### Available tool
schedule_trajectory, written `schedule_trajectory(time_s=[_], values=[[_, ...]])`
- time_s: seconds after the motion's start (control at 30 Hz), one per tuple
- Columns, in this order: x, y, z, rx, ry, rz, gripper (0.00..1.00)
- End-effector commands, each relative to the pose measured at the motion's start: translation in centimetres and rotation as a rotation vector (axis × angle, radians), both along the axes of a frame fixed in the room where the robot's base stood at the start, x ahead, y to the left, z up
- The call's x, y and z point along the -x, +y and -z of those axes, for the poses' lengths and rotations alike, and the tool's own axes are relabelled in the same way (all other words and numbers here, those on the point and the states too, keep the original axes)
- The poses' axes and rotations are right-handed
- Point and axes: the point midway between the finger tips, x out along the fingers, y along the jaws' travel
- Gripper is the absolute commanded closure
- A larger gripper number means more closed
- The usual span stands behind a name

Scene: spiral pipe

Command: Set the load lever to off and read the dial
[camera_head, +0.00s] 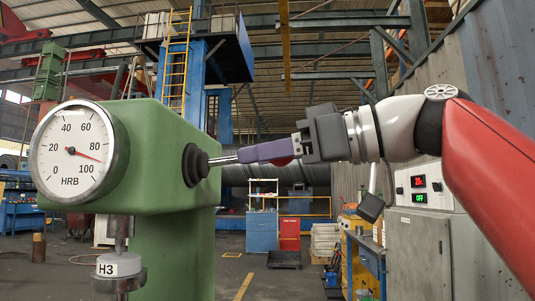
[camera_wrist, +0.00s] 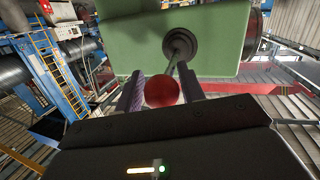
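The green tester (camera_head: 160,155) has a round white dial (camera_head: 70,152) marked HRB. Its red needle points between 80 and 100, at about 90. The load lever (camera_head: 224,159) is a thin metal rod running nearly level to the right from a dark hub (camera_head: 194,165) on the green body. It ends in a red ball knob (camera_head: 284,161). My gripper (camera_head: 262,152) reaches in from the right, its purple fingers around the knob and partly hiding it. In the wrist view, the knob (camera_wrist: 161,91) fills the gap between the fingers, apparently touching both.
A label H3 (camera_head: 107,268) sits on the part below the dial. A grey cabinet (camera_head: 415,255) with red and green displays, the green one reading OFF, stands at the right. Blue (camera_head: 262,234) and red cabinets stand farther back on open floor.

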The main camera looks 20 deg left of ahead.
Motion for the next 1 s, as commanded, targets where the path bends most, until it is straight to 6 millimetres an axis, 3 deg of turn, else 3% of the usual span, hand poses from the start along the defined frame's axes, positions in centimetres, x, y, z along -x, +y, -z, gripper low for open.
schedule_trajectory(time_s=[0.1,0.43,0.8,1.0], values=[[0.0,0.0,0.1,0.002,0.001,-0.002,0.48],[0.0,-0.5,0.1,0.003,0.000,-0.003,0.48],[0.1,-6.3,-0.6,0.003,0.001,0.001,0.48],[0.2,-7.7,-0.8,0.003,0.001,-0.003,0.48]])
